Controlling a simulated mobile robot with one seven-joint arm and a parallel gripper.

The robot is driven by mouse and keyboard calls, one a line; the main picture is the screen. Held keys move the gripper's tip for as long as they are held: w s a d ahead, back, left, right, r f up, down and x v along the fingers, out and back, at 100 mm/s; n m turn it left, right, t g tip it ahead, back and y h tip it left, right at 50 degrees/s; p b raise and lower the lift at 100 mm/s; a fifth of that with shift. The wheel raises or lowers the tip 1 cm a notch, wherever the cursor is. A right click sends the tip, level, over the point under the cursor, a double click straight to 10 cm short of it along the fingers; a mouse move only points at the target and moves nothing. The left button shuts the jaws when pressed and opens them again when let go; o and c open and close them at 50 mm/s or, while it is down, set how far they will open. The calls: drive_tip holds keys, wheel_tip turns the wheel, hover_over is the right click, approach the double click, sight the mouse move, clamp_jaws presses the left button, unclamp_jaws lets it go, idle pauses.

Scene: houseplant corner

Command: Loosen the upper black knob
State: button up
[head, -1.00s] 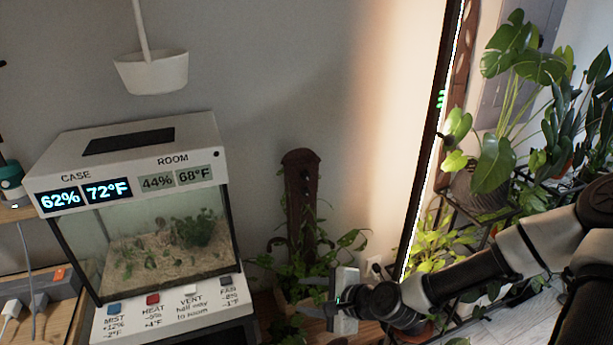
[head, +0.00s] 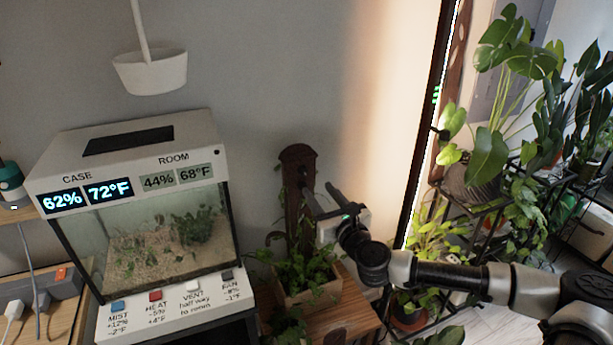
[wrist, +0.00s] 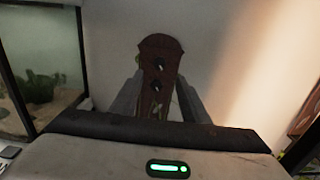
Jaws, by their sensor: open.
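A dark brown wooden post (head: 297,158) with a rounded top rises from a planter (head: 308,290). In the wrist view the post (wrist: 160,44) shows two black knobs, one above the other. The upper black knob (wrist: 159,64) is near the top, and the lower black knob (wrist: 155,86) sits just below it. My gripper (head: 317,199) is in front of the post on its right side. In the wrist view its fingers (wrist: 160,80) are apart, one on each side of the post, with nothing held. In the head view the knobs are hard to make out.
A terrarium case (head: 160,245) with displays and buttons stands left of the post. Leafy plants (head: 295,268) grow around the post's foot. A rack of potted plants (head: 490,170) stands at the right. Bare wall is behind.

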sight(304, 172)
drive_tip(key=x, duration=0.9)
drive_tip(key=shift+w+a, duration=0.1)
drive_tip(key=shift+w, duration=0.1)
drive_tip(key=c, duration=1.1)
drive_tip(key=shift+o, duration=0.2)
